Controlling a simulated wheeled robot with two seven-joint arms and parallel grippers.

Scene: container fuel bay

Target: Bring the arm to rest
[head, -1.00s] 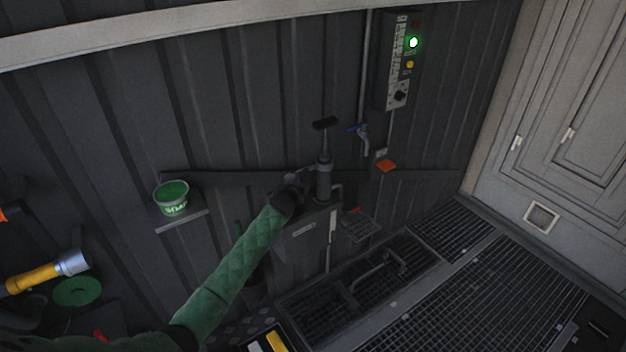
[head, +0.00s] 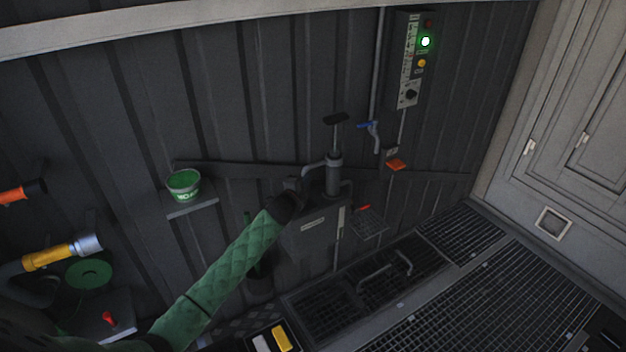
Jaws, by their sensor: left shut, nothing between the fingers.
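My left arm in its green quilted sleeve reaches up from the lower left. Its dark left gripper (head: 292,192) is in front of the grey tank (head: 312,237), just left of the hand pump (head: 333,176). The fingers look shut, with nothing seen between them; the dark background makes them hard to make out. I cannot tell whether the gripper touches the pump or tank. The pump stands upright on the tank with its black T-handle (head: 336,119) raised. My right gripper is not in view.
A green soap tub (head: 184,184) sits on a small wall shelf (head: 192,206). A yellow flashlight (head: 62,252) is at left. A control box (head: 415,60) with a lit green lamp and a blue-handled tap (head: 369,126) are on the wall. Floor grating (head: 480,300) lies clear at lower right.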

